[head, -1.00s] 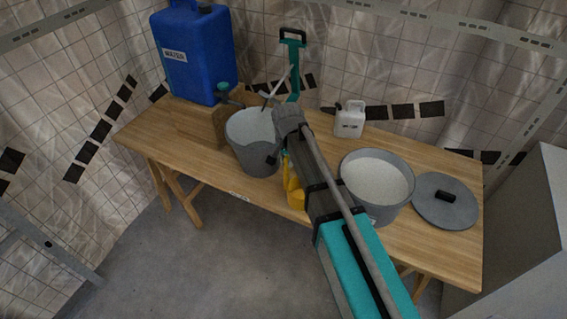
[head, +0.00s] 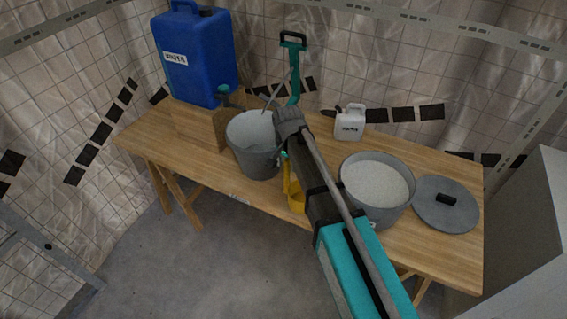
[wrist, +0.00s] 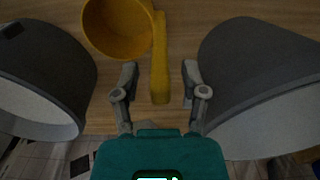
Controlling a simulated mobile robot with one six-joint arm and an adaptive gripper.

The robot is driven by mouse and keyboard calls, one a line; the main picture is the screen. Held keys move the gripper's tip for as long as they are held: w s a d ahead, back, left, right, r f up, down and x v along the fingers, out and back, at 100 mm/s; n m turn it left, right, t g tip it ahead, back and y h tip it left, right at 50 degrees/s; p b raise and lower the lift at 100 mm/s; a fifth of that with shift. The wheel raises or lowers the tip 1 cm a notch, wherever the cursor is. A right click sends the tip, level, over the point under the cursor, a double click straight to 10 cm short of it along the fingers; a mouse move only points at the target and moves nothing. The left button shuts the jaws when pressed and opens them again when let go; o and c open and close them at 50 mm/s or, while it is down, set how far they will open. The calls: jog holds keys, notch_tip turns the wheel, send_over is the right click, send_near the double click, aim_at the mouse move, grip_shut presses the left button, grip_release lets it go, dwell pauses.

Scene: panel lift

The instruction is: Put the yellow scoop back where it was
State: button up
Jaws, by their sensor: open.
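The yellow scoop (wrist: 118,28) is on the table between the two grey buckets, its round cup at the upper left of the wrist view and its straight handle pointing down the picture. In the head view the scoop (head: 296,201) shows only partly beside my arm. My gripper (wrist: 160,78) is open, with one finger on each side of the handle and a visible gap on both sides. Whether the fingers are level with the handle is hard to tell. In the head view my arm hides most of the gripper.
A grey bucket (head: 258,160) stands left of the scoop and a bucket of white powder (head: 350,205) right of it, both close to my gripper. A grey lid (head: 440,215), a white jug (head: 350,125) and a blue water container (head: 195,60) share the wooden table (head: 185,165).

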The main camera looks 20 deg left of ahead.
jog(key=shift+r, duration=0.15)
notch_tip(320, 180, up, 12)
jog(key=p, duration=1.2)
dwell(0.9)
jog(key=s+d, duration=0.3)
jog(key=d, duration=1.7)
jog(key=s+d+n, duration=0.1)
jog(key=s+d, duration=0.2)
jog(key=d, duration=1.8)
jog(key=shift+d, duration=0.2)
